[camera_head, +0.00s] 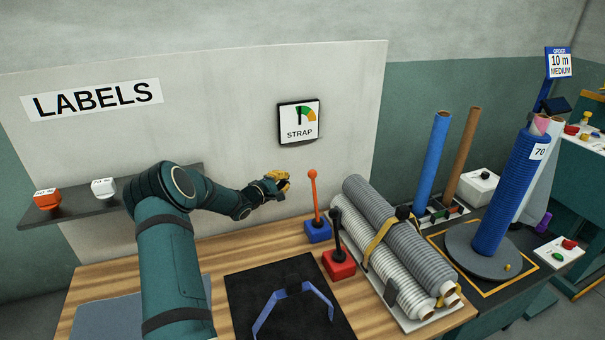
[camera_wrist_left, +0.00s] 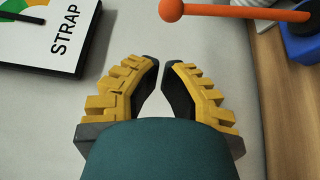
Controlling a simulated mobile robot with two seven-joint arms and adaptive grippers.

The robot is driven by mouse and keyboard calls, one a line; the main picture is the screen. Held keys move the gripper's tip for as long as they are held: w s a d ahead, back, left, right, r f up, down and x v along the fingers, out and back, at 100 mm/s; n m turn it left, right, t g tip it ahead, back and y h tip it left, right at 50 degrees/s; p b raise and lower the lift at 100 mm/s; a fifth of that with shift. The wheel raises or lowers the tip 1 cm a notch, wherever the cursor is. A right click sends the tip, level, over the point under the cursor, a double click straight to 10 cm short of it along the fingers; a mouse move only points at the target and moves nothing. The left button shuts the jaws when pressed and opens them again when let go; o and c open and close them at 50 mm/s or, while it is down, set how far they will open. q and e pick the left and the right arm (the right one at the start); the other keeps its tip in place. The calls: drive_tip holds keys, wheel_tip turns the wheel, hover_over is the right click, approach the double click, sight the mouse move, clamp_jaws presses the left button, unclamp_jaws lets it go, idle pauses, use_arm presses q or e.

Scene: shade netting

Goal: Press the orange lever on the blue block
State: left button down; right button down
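The orange lever (camera_head: 314,193) stands nearly upright on the blue block (camera_head: 318,231), with a round orange knob on top. My left gripper (camera_head: 284,182) is to the left of the lever, near its knob height, and apart from it. In the left wrist view the orange lever (camera_wrist_left: 235,14) crosses the top right, with its knob beyond the fingertips and the blue block (camera_wrist_left: 300,42) at the right edge. The left gripper (camera_wrist_left: 160,64) has its fingertips drawn almost together, with only a thin gap and nothing between them. My right gripper is not in view.
A red block (camera_head: 339,265) with a black lever stands just in front-right of the blue block. Strapped grey rolls (camera_head: 390,240) lie to the right. A white panel (camera_head: 220,110) with a STRAP gauge (camera_head: 298,122) stands behind. A black mat (camera_head: 250,300) bears a blue forked piece.

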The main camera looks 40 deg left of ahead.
use_arm(q)
drive_tip(key=shift+d+r, duration=0.1)
drive_tip(key=shift+r, duration=0.05)
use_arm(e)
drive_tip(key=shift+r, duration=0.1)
